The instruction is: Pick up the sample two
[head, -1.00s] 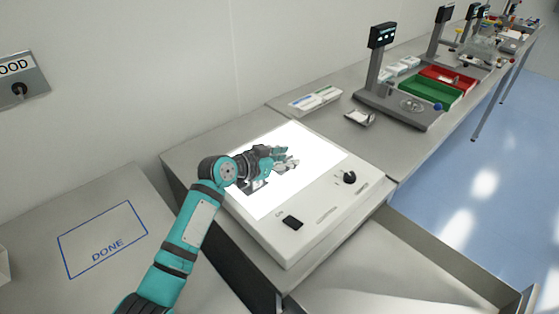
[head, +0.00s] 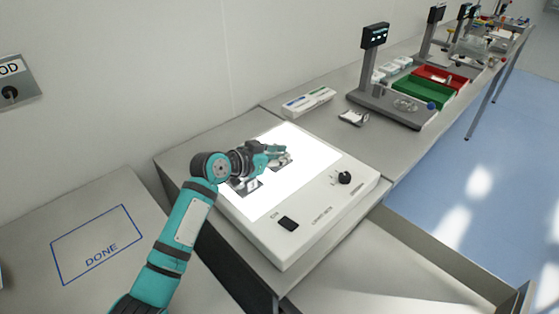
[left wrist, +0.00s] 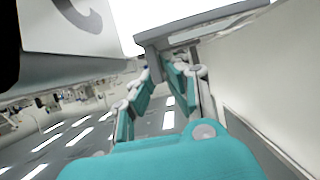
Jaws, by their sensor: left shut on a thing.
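My left gripper (head: 274,155) is low over the glowing white light box (head: 262,212). Its fingers are shut on a thin grey piece, the sample (head: 282,163), whose edge shows beside the fingertips. In the left wrist view the gripper (left wrist: 178,62) has a grey flat piece (left wrist: 205,27) across its fingertips. I cannot read a number on it. Another dark grey flat piece (head: 246,188) lies on the lit panel just below the wrist, partly hidden by it. My right gripper is not in view.
A bench area marked DONE (head: 98,246) is clear at the left. The light box has a black switch (head: 288,223) and a knob (head: 344,177) at its front. A scale (head: 392,108), green tray (head: 423,92) and red tray (head: 441,76) stand further right.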

